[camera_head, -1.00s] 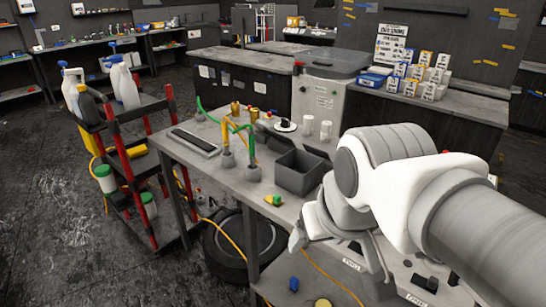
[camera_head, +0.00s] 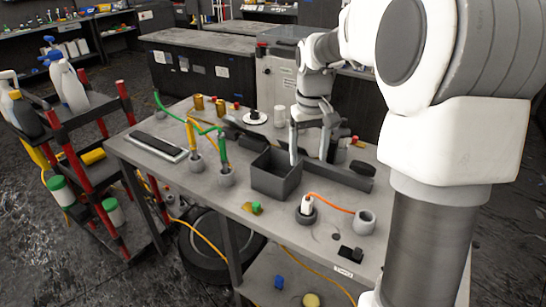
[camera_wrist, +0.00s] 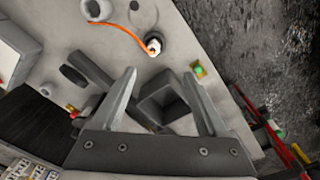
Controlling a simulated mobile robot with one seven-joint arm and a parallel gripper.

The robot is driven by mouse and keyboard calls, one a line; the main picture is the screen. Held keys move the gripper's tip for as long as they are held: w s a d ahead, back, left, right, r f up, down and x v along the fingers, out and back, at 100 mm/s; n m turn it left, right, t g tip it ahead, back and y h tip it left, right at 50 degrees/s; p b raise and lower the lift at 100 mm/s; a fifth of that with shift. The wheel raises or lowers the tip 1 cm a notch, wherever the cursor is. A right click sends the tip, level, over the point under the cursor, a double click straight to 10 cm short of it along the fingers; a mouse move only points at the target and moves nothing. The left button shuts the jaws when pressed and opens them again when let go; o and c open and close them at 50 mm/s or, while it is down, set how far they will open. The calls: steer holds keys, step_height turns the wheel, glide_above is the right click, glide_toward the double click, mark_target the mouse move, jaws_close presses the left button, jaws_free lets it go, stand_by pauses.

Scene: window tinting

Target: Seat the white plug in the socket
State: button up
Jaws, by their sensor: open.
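The white plug (camera_head: 307,204) stands roughly upright at a dark round base on the workbench, with an orange cord running right to a grey round fitting (camera_head: 365,222). I cannot tell how deep the plug sits, or clearly which round part is its socket. In the wrist view the plug (camera_wrist: 153,46) lies beyond the fingertips, near the top middle, with the grey fitting (camera_wrist: 97,9) to its left. My gripper (camera_head: 308,160) is open and empty, fingers pointing down by the right side of the grey bin, behind and apart from the plug.
The open grey bin (camera_head: 277,184) stands left of the plug. A small green-and-yellow block (camera_head: 254,208) and a black block (camera_head: 351,254) lie near the front edge. Bare tabletop surrounds the plug.

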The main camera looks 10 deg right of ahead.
mark_target(308, 197)
steer(key=f, duration=0.4)
steer(key=w+d+f, duration=0.1)
steer(key=f, duration=0.4)
steer(key=w+f, duration=0.1)
steer(key=f, duration=0.4)
steer(key=shift+d+f+b, duration=0.15)
steer(key=shift+d+b, duration=0.15)
steer(key=shift+w+d+f, duration=0.1)
steer(key=shift+d+f, duration=0.05)
steer(key=shift+f, duration=1.2)
steer(key=shift+d+f, duration=0.1)
steer(key=shift+f, duration=1.2)
jaws_close()
